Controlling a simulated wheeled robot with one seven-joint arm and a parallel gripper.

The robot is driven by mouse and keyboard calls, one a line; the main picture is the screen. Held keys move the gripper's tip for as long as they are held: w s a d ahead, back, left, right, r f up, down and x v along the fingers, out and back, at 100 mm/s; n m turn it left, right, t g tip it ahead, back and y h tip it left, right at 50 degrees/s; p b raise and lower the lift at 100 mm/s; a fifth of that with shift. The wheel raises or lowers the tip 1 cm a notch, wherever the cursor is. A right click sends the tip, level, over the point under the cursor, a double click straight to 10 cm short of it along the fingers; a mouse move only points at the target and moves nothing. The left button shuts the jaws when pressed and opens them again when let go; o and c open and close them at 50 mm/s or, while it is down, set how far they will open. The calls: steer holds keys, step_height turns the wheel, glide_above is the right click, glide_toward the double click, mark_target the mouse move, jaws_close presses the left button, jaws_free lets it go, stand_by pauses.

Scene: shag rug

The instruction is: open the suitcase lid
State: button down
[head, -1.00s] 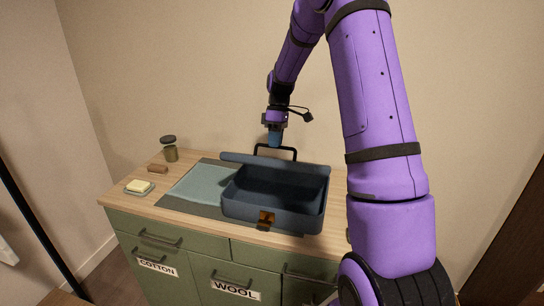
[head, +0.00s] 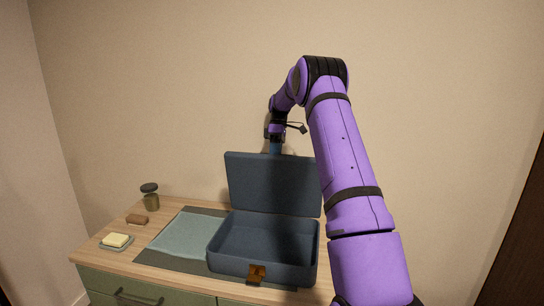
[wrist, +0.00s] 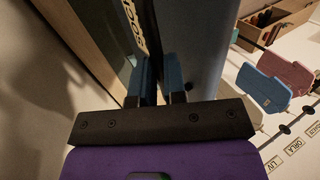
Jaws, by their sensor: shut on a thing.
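The dark blue suitcase (head: 225,262) stands on the cabinet top with its interior showing. Its lid (head: 272,182) stands raised at the back, close to upright, with its inner face towards the head camera. An orange-brown latch (head: 257,273) is on the front of the base. My gripper (head: 275,148) is at the lid's top edge, its blue fingertips partly hidden behind it. It is shut on the suitcase handle, which the lid hides in the head view. In the wrist view my gripper (wrist: 158,85) has its blue fingers close beside a large blue surface, apparently the lid (wrist: 200,45).
A grey mat with a pale blue cloth (head: 185,235) lies left of and under the suitcase. Soap on a dish (head: 116,240), a brown block (head: 137,220) and a dark-lidded jar (head: 151,198) stand further left. The wall is close behind. The wrist view shows labelled pegs (wrist: 285,128) at right.

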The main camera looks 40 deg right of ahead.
steer(key=shift+w+d+f, duration=0.4)
steer(key=shift+d, duration=0.15)
steer(key=shift+w+d+f, duration=0.35)
steer(key=shift+d, duration=0.15)
steer(key=c, duration=1.2)
jaws_free()
steer(key=shift+w, duration=0.1)
steer(key=shift+o, duration=0.2)
steer(key=shift+r, duration=0.15)
